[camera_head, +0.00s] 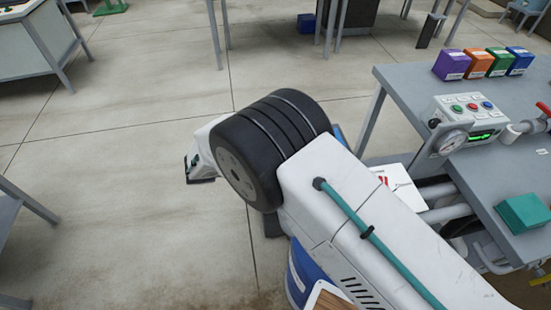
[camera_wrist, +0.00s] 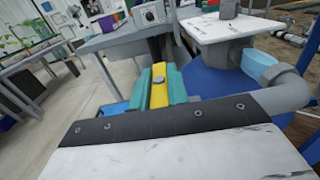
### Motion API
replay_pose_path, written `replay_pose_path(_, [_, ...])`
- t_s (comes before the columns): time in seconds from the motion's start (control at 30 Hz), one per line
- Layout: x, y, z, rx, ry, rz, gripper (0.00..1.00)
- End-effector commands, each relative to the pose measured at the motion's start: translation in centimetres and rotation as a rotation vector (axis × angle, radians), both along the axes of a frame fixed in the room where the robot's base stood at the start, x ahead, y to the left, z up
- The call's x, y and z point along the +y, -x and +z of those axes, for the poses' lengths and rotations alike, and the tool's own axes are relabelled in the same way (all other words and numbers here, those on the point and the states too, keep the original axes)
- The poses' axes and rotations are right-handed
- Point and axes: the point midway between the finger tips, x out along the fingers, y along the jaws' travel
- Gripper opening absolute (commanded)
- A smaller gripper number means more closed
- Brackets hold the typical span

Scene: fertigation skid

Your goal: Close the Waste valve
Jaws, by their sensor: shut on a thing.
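In the wrist view, my gripper (camera_wrist: 161,84) has two teal fingers shut on a yellow bar-like handle (camera_wrist: 159,97) with a grey bolt head on top. The fingers lie along both sides of the handle. I can read no Waste label, so I cannot confirm from the writing which valve this is. The valve body under the handle is hidden by the fingers and my wrist. In the head view my arm covers the middle, and my gripper's fingers do not show there.
A grey bench (camera_head: 408,85) at right carries several coloured boxes, a control box (camera_head: 468,116) with a gauge, a red valve handle (camera_head: 544,108) and a teal block (camera_head: 523,212). Grey pipes (camera_head: 442,200) run beside my arm.

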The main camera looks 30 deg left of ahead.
Motion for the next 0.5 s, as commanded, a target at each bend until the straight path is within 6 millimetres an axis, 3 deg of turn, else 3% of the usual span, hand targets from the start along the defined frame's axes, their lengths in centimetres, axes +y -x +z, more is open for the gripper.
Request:
replay_pose_path(0.07, [0.03,-0.02,0.10,-0.002,0.000,-0.001,0.00])
replay_pose_path(0.1, [0.02,-0.02,0.10,-0.002,0.000,-0.001,0.19])
replay_pose_path(0.17, [0.02,-0.02,0.10,-0.002,-0.001,-0.001,0.36])
replay_pose_path(0.5, [0.23,0.17,0.02,-0.001,-0.001,0.001,0.38])
